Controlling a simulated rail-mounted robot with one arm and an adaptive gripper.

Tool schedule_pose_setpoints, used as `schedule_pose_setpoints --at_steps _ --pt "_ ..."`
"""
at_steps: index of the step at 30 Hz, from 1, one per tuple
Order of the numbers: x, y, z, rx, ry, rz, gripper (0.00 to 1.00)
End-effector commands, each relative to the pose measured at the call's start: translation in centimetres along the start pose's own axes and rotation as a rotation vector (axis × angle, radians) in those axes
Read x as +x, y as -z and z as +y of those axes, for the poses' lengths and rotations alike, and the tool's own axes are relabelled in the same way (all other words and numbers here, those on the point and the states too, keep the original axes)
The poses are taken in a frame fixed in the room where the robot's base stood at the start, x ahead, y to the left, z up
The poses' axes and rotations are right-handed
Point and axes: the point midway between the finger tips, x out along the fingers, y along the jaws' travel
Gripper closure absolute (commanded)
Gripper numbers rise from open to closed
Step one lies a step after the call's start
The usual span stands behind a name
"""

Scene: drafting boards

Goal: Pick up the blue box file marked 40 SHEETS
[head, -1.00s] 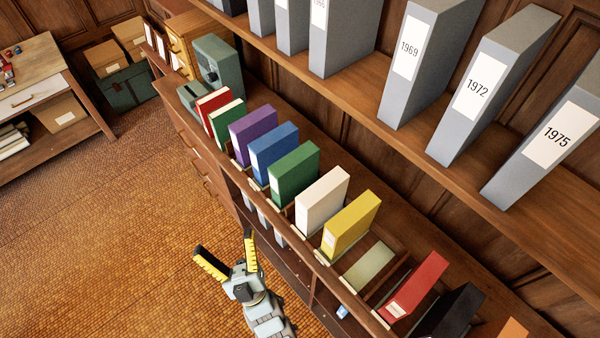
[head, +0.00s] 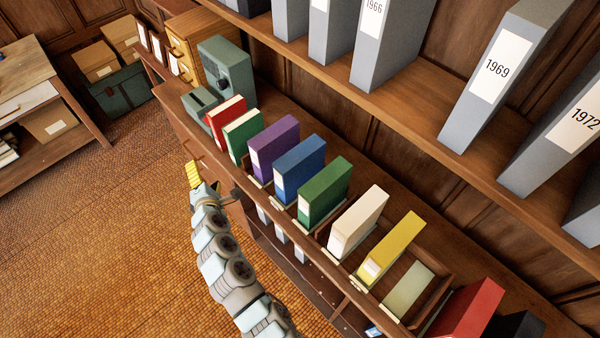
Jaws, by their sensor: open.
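The blue box file (head: 300,168) stands upright in the row on the lower shelf, between the purple file (head: 274,146) and the green file (head: 325,190). A pale label shows on its spine, but the writing is too small to read. My gripper (head: 208,180) is open and empty, in front of the shelf's edge and left of the blue file, apart from it. One yellow-padded finger shows clearly; the other is mostly hidden by the gripper's body.
White (head: 358,222) and yellow (head: 391,248) files stand farther right, then an empty slot (head: 410,290) and a red file (head: 468,308). An upper shelf (head: 400,95) with grey binders overhangs behind. The floor (head: 110,230) at left is clear.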

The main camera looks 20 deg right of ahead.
Motion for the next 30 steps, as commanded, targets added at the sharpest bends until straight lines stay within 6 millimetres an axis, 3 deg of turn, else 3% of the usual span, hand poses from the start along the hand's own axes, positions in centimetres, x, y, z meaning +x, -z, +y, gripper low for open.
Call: schedule_pose_setpoints --at_steps 3,8,14,18,24,30 --pt "1.0 -2.3 -0.7 -0.153 0.128 -0.093 0.09" --pt "0.8 -6.3 -1.3 -0.34 0.326 -0.215 0.09" --pt "-1.6 -11.1 -1.5 -0.515 0.6 -0.337 0.09" --pt "-4.2 -13.6 -1.4 -0.587 0.787 -0.39 0.09" --pt "-7.3 -15.4 -1.3 -0.629 0.964 -0.413 0.09" --pt "-7.9 -16.5 -1.7 -0.637 1.017 -0.418 0.09"
